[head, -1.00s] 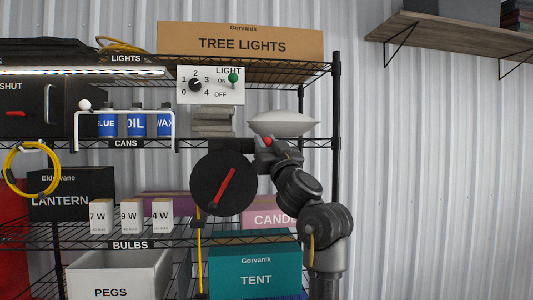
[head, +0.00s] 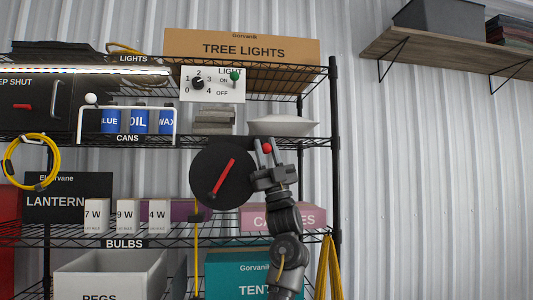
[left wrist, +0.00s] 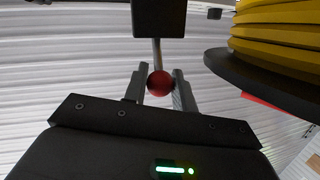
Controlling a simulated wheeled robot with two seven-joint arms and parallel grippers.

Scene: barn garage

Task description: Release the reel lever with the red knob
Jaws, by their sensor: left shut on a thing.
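The cord reel is a black disc (head: 205,178) with a red stripe, in front of the shelf in the head view. In the left wrist view its dark flange and wound yellow cord (left wrist: 285,45) show at the upper right. The red knob (head: 267,148) is just right of the disc. In the left wrist view the red knob (left wrist: 160,83) sits on the end of a short metal lever (left wrist: 157,52) coming from a black block (left wrist: 160,18). My left gripper (head: 267,153) points up, its two fingers shut on the knob. My right gripper is not in view.
Behind the reel is a wire shelf with a white dish (head: 282,125), a pink box (head: 305,217), a teal box (head: 235,262) and a LIGHT switch panel (head: 213,84). Yellow cord (head: 328,270) hangs at the lower right.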

